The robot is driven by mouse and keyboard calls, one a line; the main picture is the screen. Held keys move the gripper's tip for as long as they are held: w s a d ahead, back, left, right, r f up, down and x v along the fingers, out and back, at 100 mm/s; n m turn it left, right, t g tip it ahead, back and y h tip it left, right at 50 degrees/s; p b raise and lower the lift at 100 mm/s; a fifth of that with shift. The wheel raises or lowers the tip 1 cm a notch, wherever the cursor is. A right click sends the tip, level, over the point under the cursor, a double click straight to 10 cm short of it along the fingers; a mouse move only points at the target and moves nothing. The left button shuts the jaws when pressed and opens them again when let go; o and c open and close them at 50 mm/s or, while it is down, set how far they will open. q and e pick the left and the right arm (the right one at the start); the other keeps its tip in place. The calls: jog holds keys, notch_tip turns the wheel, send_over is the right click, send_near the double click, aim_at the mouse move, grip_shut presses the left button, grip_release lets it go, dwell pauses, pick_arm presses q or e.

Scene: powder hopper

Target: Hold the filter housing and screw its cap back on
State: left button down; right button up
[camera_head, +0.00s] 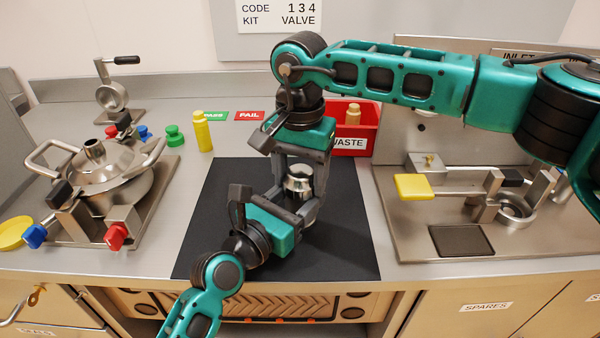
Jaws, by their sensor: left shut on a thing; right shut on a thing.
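The filter housing (312,211) stands upright on the black mat (345,235), mostly hidden behind my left gripper and its fingers. Its shiny metal cap (298,182) sits at the top of it; whether the threads are engaged cannot be seen. My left gripper (302,208) comes in low from the front left and is shut on the housing. My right gripper (300,172) reaches down from above, with its fingers on either side of the cap, and is shut on it.
A red waste bin (352,146) stands behind the mat. A steel hopper (112,180) with clamps is at left, beside a yellow bottle (202,132). A steel fixture with a yellow paddle (412,187) is at right. The mat's front is clear.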

jog(key=c, duration=0.6)
jog(key=shift+o, duration=0.2)
jog(key=m, duration=0.5)
jog(key=shift+m, duration=0.4)
jog(key=m, duration=0.5)
jog(key=shift+a+m, duration=0.1)
jog(key=shift+m, duration=0.2)
jog(key=m, duration=0.5)
jog(key=shift+m, duration=0.3)
jog(key=m, duration=0.6)
jog(key=shift+m, duration=0.3)
jog(key=o, duration=1.2)
jog(key=shift+f, duration=0.1)
jog(key=shift+c, duration=0.2)
